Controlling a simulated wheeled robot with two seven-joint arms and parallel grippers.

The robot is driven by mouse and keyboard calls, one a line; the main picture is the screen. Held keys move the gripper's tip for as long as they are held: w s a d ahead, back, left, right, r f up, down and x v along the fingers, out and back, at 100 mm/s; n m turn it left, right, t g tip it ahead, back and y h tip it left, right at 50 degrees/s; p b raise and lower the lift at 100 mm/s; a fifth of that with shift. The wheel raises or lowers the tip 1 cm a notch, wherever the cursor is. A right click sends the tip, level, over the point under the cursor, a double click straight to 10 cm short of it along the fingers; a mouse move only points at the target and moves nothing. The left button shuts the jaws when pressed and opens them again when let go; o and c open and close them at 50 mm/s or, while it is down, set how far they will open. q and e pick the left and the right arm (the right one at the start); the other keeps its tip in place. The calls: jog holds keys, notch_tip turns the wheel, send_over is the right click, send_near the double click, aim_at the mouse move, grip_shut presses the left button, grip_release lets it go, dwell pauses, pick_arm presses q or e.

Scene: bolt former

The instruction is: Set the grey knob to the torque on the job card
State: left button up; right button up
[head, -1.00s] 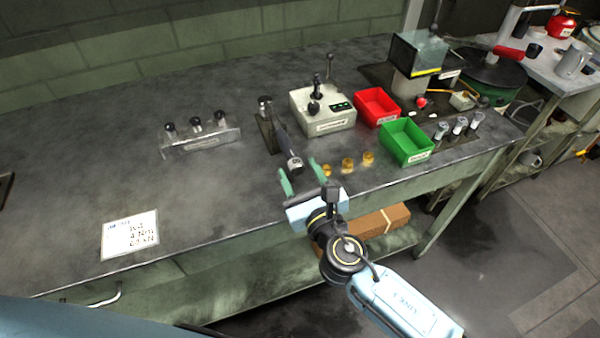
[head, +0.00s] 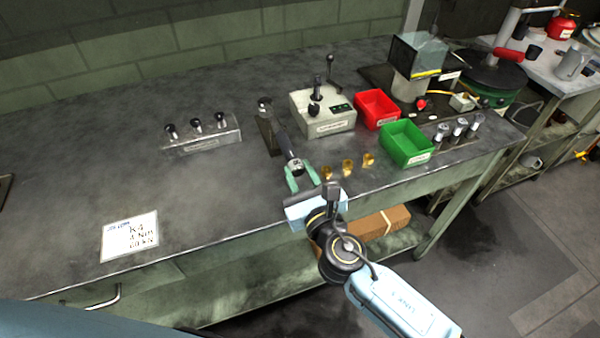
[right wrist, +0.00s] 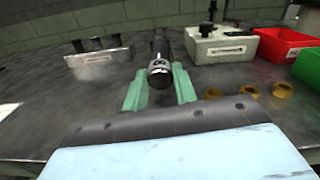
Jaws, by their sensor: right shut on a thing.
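The grey knob (head: 294,166) is the near end of a dark wrench-like tool (head: 284,146) that rests in a stand on the bench. My right gripper (head: 301,172) reaches in from the front edge, its green fingers shut on the knob. In the right wrist view the round knob end (right wrist: 159,79) sits between the two fingers (right wrist: 158,88). My left gripper is not in view.
Several brass pieces (head: 347,167) stand just right of the gripper. Behind them are a green bin (head: 406,144), a red bin (head: 377,108) and a pale lever box (head: 322,112). A rack with black-topped pieces (head: 201,141) stands left. The bench between card and tool is clear.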

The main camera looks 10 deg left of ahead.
jog(key=shift+m, duration=3.1)
jog(key=o, duration=1)
jog(key=v, duration=1.3)
jog(key=shift+s+d, duration=0.15)
jog(key=shift+d, duration=0.1)
